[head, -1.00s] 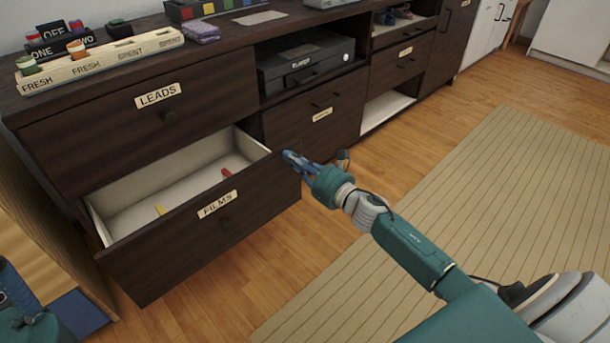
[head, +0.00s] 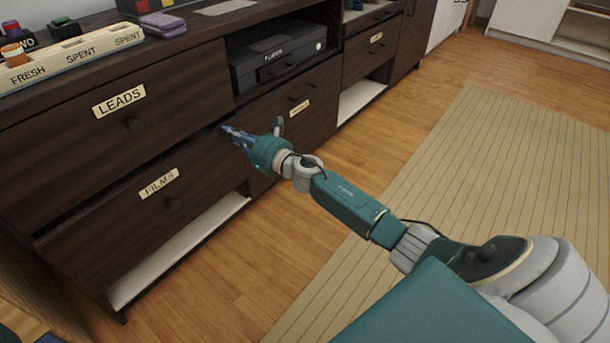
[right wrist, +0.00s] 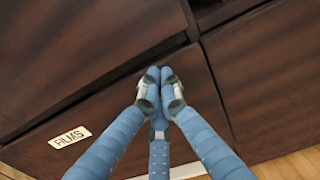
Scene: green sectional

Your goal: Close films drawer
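The films drawer (head: 130,218) is a dark wood front with a "FILMS" label and a round knob, below the leads drawer (head: 110,118). It stands nearly flush with the cabinet, with a narrow dark gap along its top edge; its inside is hidden. My right gripper (head: 228,133) is at the drawer's upper right corner. In the right wrist view its blue fingers (right wrist: 160,75) are together at the drawer's top edge, with nothing seen between them; the films drawer front (right wrist: 100,120) shows behind them. My left gripper is not in view.
A white open shelf (head: 180,255) lies below the films drawer. A closed drawer (head: 290,115) and a dark box (head: 280,55) are to the right. Wooden holders and a purple stack sit on top. The floor and striped rug (head: 450,190) are clear.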

